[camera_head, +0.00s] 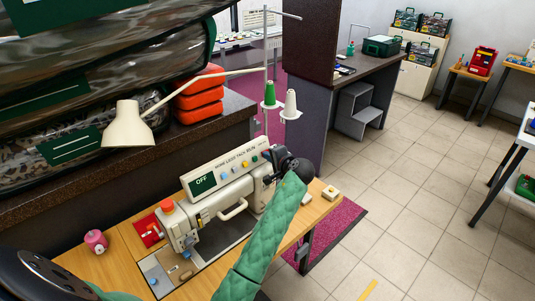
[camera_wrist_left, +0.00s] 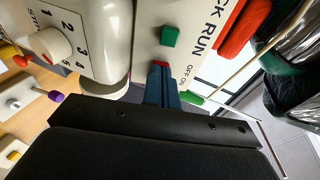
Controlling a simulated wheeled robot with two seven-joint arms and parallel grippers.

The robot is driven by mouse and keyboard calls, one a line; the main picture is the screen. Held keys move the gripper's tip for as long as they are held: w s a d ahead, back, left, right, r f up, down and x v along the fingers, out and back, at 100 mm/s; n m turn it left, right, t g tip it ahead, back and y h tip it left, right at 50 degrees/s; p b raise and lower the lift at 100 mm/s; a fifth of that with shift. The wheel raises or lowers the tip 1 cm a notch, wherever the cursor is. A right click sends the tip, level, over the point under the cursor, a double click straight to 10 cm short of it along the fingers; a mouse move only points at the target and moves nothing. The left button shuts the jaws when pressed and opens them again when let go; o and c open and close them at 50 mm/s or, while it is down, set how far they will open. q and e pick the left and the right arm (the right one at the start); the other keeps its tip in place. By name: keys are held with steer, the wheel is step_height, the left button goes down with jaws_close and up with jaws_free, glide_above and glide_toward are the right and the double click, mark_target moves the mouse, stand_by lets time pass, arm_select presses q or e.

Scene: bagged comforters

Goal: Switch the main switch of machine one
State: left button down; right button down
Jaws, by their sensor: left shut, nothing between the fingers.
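Machine one appears to be the cream sewing machine (camera_head: 237,196) on the wooden table, with a sloped panel (camera_head: 228,165) whose display reads OFF. My left gripper (camera_head: 270,158) is at the right end of that panel. In the left wrist view, my left gripper (camera_wrist_left: 162,88) shows blue fingers, shut and empty. Their tips are at a small red part (camera_wrist_left: 160,65), apparently the main switch, beside the OFF ON label (camera_wrist_left: 187,76). The fingers partly hide it; contact and its position cannot be told. A green button (camera_wrist_left: 170,36) is on the same panel. My right gripper is not seen.
A lamp (camera_head: 127,127), a thread stand with green (camera_head: 269,93) and white (camera_head: 291,105) spools, and stacked bagged comforters (camera_head: 95,70) are around the machine. A pink item (camera_head: 95,240) is on the table (camera_head: 122,262). The tiled floor at right is open.

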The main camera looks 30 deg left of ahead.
arm_select(q)
steer(key=d, duration=0.1)
steer(key=d+r+p, duration=0.1)
steer(key=d, duration=0.2)
steer(key=shift+s+d+r+p, duration=0.2)
steer(key=shift+s+d+p, duration=0.1)
steer(key=shift+s, duration=0.1)
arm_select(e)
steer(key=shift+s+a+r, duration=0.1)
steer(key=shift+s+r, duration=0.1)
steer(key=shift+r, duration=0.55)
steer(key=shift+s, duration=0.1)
